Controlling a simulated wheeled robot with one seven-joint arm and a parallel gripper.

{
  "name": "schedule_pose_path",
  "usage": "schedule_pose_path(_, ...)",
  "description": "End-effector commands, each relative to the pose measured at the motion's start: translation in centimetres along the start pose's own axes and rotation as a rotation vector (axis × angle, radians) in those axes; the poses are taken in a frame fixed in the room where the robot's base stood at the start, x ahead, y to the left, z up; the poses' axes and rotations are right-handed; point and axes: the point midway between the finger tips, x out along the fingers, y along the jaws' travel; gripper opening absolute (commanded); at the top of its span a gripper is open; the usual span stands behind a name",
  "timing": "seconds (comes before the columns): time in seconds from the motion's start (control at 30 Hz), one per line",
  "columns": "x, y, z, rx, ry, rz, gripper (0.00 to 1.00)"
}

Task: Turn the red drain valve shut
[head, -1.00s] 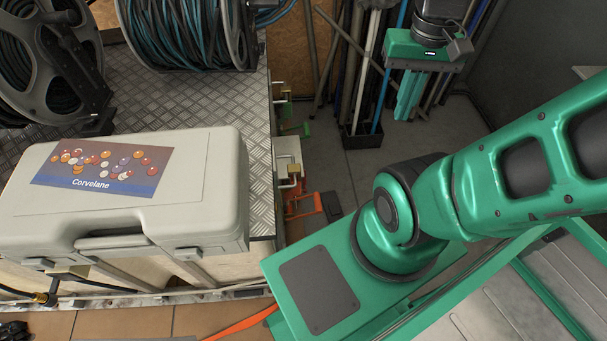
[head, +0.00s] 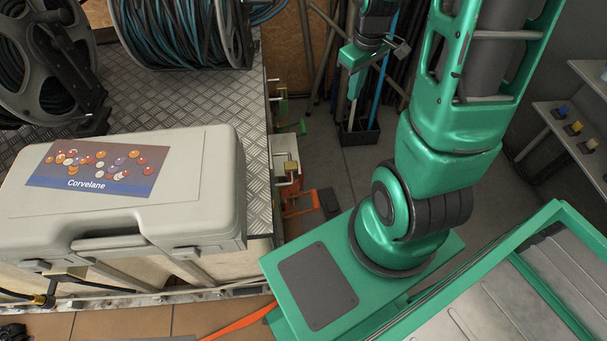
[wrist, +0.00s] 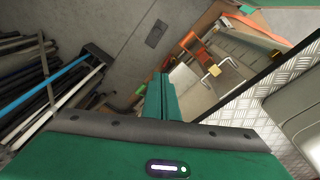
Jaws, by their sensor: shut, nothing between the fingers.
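A red-orange handle (head: 301,204), which looks like the drain valve, sits low beside the right side of the metal-topped bench. It also shows in the wrist view (wrist: 196,52), right of and beyond my fingers. Whether it stands open or shut is unclear. My gripper (head: 354,88) hangs pointing down near the poles behind the bench, apart from the valve. In the wrist view its green fingers (wrist: 160,97) are together with nothing between them. A green handle (head: 299,128) sits farther back on the same side and is partly hidden.
The bench's tread-plate top (head: 215,105) carries a pale case (head: 190,190) and hose reels (head: 185,30). A pole stand (head: 360,135) is at the back. A shelf with small coloured items (head: 573,128) is at right.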

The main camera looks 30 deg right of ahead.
Motion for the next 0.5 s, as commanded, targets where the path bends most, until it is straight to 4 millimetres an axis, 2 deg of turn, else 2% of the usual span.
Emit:
schedule_pose_path(0.03,1.8,0.3,-0.9,-0.047,0.003,-0.007,0.0)
schedule_pose_path(0.2,7.4,0.8,-4.0,-0.214,0.045,-0.02,0.0)
schedule_pose_path(0.5,18.2,0.4,-7.7,-0.475,0.138,-0.04,0.0)
